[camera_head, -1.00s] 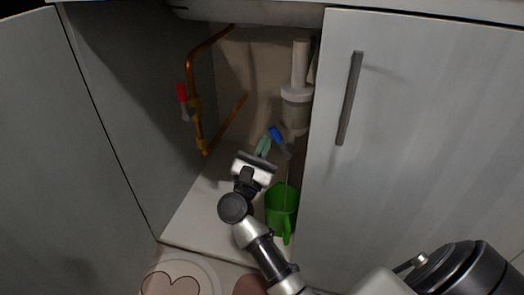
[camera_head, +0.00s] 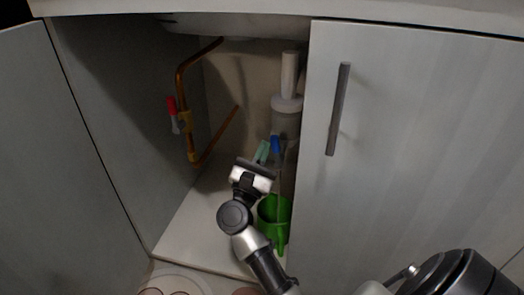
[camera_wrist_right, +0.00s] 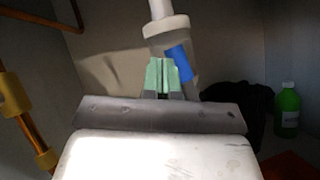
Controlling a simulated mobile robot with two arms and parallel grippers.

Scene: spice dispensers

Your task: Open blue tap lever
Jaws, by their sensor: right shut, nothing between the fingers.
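The blue tap lever (camera_head: 276,144) is below the white drain pipe, inside the open cabinet. It stands close to upright with a slight tilt, and it also shows in the right wrist view (camera_wrist_right: 179,62). My right gripper (camera_head: 263,150) has pale green fingertips and is just left of the lever. In the right wrist view its fingers (camera_wrist_right: 162,75) are together with nothing between them, close beside the lever; I cannot tell whether they touch it. The tap body under the lever is mostly hidden. My left gripper is not in view.
A red lever (camera_head: 171,105) sits on a copper pipe (camera_head: 181,75) at the left. A closed door (camera_head: 410,150) bounds the right side. A green bottle (camera_wrist_right: 287,108) stands deeper right.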

